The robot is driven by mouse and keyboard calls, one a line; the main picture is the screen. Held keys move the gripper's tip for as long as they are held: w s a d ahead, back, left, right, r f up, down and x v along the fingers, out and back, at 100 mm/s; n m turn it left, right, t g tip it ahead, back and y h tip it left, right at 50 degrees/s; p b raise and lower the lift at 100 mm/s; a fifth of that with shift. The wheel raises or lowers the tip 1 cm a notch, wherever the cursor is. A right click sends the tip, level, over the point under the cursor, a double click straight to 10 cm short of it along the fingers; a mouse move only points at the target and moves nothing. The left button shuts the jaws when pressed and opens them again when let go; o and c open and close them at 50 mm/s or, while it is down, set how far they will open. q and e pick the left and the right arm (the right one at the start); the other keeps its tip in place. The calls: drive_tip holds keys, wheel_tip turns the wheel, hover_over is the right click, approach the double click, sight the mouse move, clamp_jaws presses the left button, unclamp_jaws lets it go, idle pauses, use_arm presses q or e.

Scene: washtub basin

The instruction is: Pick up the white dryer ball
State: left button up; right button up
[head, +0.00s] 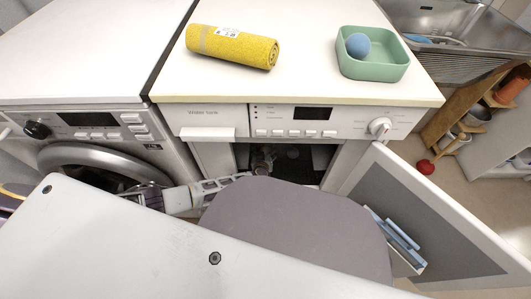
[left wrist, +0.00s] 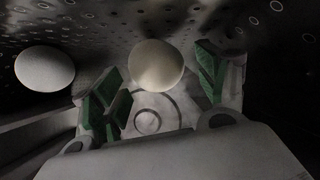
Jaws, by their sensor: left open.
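In the left wrist view, a white ball (left wrist: 157,66) is beyond and between the green-padded fingers of my left gripper (left wrist: 157,80). The fingers are apart, and I cannot tell whether either touches the ball. A second white ball (left wrist: 44,69) lies to the left, outside the fingers. Both are inside a dark, perforated cavity. In the head view, my left arm reaches into the dark opening (head: 310,165) of the white machine, and the gripper shows small and dim there (head: 262,160). A faint pale ball (head: 292,153) shows to its right. My right gripper is out of view.
The machine's door (head: 425,215) stands open at right, near my body. On top lie a yellow rolled towel (head: 240,48) and a green tray (head: 375,68) holding a blue ball (head: 358,45). A washing machine (head: 90,125) stands at left. Perforated walls surround the left gripper.

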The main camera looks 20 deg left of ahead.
sight(265, 151)
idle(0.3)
use_arm(q)
drive_tip(key=c, duration=1)
drive_tip(key=shift+r, duration=0.25)
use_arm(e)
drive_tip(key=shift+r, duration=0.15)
use_arm(q)
drive_tip(key=shift+r+p, duration=0.2)
drive_tip(key=shift+p, duration=0.1)
wheel_tip(265, 151, up, 8)
drive_tip(key=p, duration=0.5)
drive_tip(key=shift+r+p, duration=0.45)
drive_tip(key=shift+r, duration=0.15)
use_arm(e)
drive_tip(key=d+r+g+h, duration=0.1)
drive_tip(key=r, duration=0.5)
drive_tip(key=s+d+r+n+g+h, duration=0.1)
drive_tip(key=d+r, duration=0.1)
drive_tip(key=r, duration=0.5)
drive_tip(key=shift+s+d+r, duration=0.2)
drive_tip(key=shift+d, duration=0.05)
